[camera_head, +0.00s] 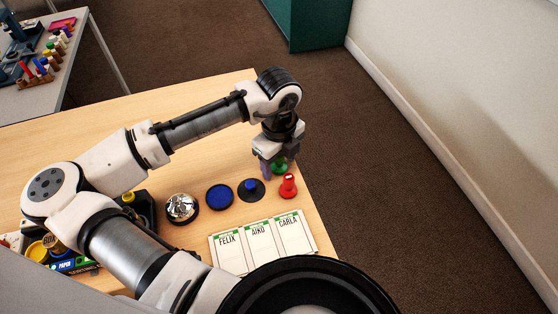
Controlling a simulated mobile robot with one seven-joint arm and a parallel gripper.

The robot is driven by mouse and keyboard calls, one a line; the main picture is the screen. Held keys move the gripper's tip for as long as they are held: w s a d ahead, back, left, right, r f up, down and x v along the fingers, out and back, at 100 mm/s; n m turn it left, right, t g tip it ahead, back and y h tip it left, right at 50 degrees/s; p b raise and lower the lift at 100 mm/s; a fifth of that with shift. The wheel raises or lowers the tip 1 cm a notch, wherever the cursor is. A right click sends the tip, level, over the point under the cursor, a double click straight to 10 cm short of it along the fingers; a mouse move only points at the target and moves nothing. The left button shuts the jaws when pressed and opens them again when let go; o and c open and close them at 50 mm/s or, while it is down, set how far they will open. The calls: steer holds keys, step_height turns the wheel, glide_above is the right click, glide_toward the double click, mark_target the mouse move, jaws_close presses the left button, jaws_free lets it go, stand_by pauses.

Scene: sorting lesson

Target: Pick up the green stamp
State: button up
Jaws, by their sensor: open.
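The green stamp (280,167) stands on the wooden table (175,104) near its right edge. My gripper (272,170) points down over it, with the fingers around or right beside the stamp. The jaws are open. The gripper hides the upper part of the stamp, and I cannot tell whether a finger touches it.
A red stamp (289,187) stands close in front of the green one. A blue stamp on a dark round base (251,189), a blue pad (220,197) and a silver bell (182,207) are left. Name cards (262,243) lie in front. The table edge is just right.

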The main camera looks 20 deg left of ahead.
steer(key=c, duration=1.1)
steer(key=shift+o, duration=0.2)
step_height(320, 180, up, 10)
steer(key=shift+r, duration=0.1)
steer(key=o, duration=0.3)
steer(key=shift+c, duration=0.9)
steer(key=shift+o, duration=0.9)
steer(key=shift+c, duration=0.6)
